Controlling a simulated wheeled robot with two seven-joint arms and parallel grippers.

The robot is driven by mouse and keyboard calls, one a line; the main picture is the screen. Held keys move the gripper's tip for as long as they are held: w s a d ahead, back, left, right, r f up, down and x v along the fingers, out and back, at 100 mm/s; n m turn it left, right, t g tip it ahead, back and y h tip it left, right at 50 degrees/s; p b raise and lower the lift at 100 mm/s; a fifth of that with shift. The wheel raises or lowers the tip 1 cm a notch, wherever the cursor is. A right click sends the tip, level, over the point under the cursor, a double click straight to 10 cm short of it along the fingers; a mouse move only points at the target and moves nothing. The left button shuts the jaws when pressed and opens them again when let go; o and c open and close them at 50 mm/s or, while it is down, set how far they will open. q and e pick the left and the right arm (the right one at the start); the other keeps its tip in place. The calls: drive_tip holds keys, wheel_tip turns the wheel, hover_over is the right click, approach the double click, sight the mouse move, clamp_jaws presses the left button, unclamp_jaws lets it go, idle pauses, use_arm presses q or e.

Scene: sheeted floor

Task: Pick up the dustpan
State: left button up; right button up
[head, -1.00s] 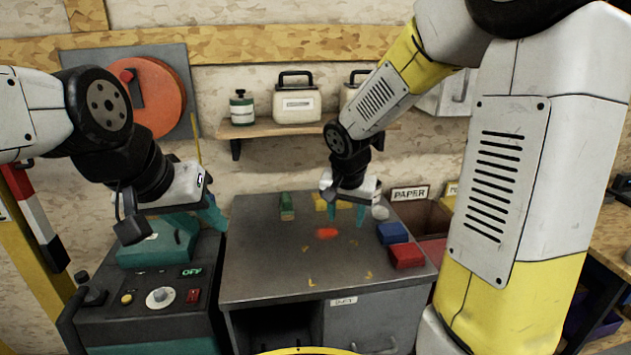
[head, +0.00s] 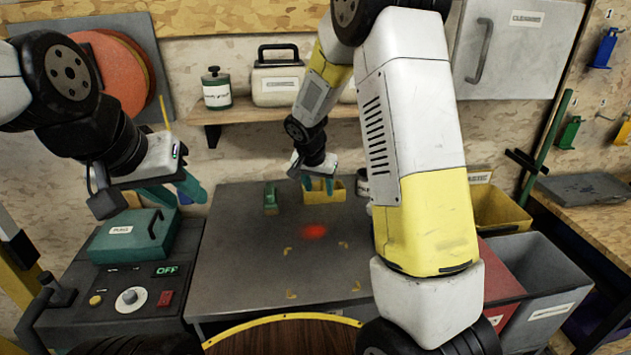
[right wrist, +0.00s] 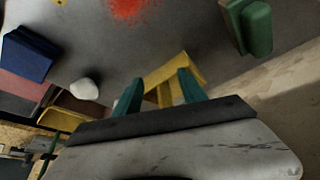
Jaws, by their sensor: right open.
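The yellow dustpan (head: 340,193) lies at the back of the grey worktop, partly hidden by my right gripper in the head view. My right gripper (head: 318,185) is open right at it. In the right wrist view the dustpan (right wrist: 165,96) shows between and beyond the teal fingers of my right gripper (right wrist: 160,92); I cannot tell whether they touch it. My left gripper (head: 174,191) is open and empty above the green box at the left, away from the dustpan.
A green object (head: 270,198) stands left of the dustpan; it also shows in the right wrist view (right wrist: 255,28). A blue block (right wrist: 30,52) and a white lump (right wrist: 84,89) lie on the other side. A shelf (head: 240,110) with containers hangs behind.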

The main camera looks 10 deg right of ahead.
sight(325, 200)
drive_tip(key=w+d, duration=0.1)
drive_tip(key=w, duration=0.2)
drive_tip(key=w+d, duration=0.1)
drive_tip(key=shift+w+d+f, duration=0.1)
drive_tip(key=shift+w+d, duration=0.2)
drive_tip(key=shift+w, duration=0.1)
drive_tip(key=shift+w+f, duration=0.1)
drive_tip(key=shift+f, duration=0.35)
clamp_jaws()
